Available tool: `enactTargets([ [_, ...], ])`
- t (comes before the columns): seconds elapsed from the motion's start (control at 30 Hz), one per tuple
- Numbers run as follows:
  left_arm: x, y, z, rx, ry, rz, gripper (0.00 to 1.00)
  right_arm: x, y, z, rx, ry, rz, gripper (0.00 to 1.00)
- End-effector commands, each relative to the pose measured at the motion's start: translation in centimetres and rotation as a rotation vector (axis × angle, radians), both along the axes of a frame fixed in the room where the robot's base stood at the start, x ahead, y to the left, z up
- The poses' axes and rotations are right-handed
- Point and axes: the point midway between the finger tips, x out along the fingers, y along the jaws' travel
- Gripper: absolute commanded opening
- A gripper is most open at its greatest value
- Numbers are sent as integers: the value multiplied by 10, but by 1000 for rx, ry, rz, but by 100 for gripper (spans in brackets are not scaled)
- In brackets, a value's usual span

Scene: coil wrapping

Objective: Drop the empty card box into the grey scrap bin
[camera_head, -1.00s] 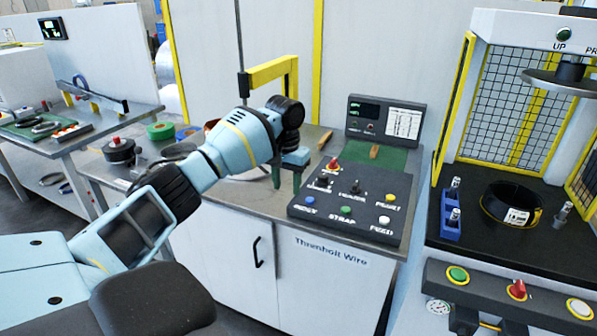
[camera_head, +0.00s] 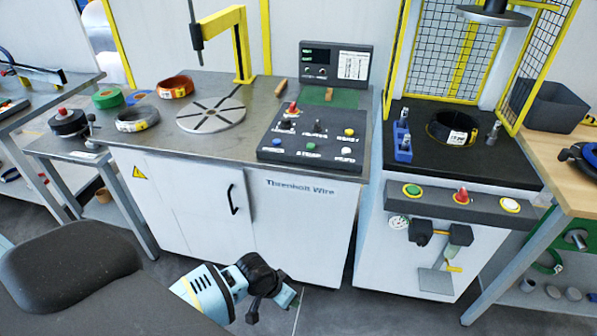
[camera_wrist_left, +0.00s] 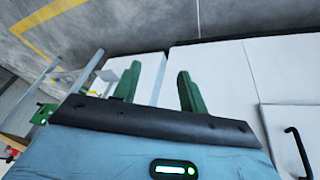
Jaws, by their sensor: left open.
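No card box that I can make out shows in either view. My right gripper is not in view.
The steel-topped cabinet (camera_head: 150,95) carries coils, a round slotted plate (camera_head: 211,114), a yellow arm (camera_head: 241,40) and a button console (camera_head: 312,137). A caged press (camera_head: 460,150) stands to its right. The grey floor (camera_head: 350,300) in front is clear.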

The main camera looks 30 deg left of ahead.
Motion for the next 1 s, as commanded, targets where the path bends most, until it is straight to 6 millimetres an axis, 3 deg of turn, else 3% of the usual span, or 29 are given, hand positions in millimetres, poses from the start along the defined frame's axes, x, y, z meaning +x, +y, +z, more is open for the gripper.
enactTargets([
  [0.03,-25,-15,-12,-24,-17,-6,42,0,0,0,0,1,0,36],
  [0.1,-51,-29,-22,-48,-56,-13,42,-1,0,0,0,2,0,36],
  [0.3,-127,-56,-33,-87,-168,4,42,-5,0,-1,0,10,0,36],
  [0.6,-225,-59,-12,-50,-312,54,42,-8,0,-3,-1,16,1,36],
  [0.8,-255,-52,2,-10,-358,64,42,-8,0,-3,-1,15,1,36],
  [0.9,-260,-51,4,-2,-367,64,36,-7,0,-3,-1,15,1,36],
  [1.0,-260,-50,5,0,-368,64,36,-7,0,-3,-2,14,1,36],
])
